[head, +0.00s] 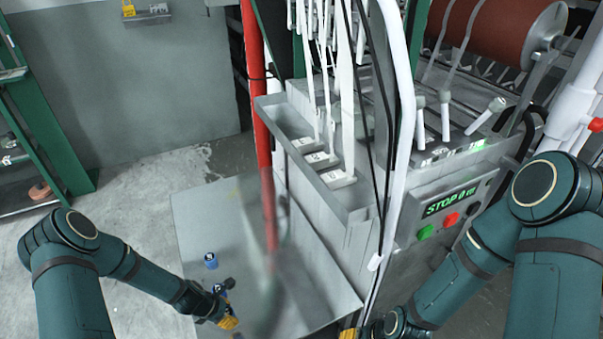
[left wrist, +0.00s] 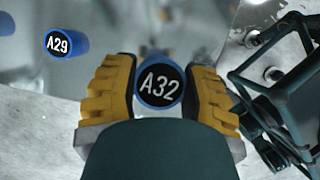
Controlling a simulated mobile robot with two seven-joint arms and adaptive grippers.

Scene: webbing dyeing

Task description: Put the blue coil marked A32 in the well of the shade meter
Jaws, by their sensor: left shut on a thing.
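The blue coil marked A32 (left wrist: 159,84) shows its round black label end-on in the left wrist view. It sits between the two yellow finger pads of my left gripper (left wrist: 160,92), which is shut on it. In the head view my left gripper (head: 228,303) is low, over the grey metal tabletop (head: 205,220). A yellow fingertip of my right gripper (head: 348,333) shows at the bottom edge of the head view; its jaws are mostly out of the picture. I cannot make out the shade meter or its well in either view.
Another blue coil (head: 211,261) stands on the tabletop close to my left gripper; its label reads A29 in the left wrist view (left wrist: 66,44). A red upright pipe (head: 262,130) and the machine with a STOP display (head: 449,203) stand beyond and to the right.

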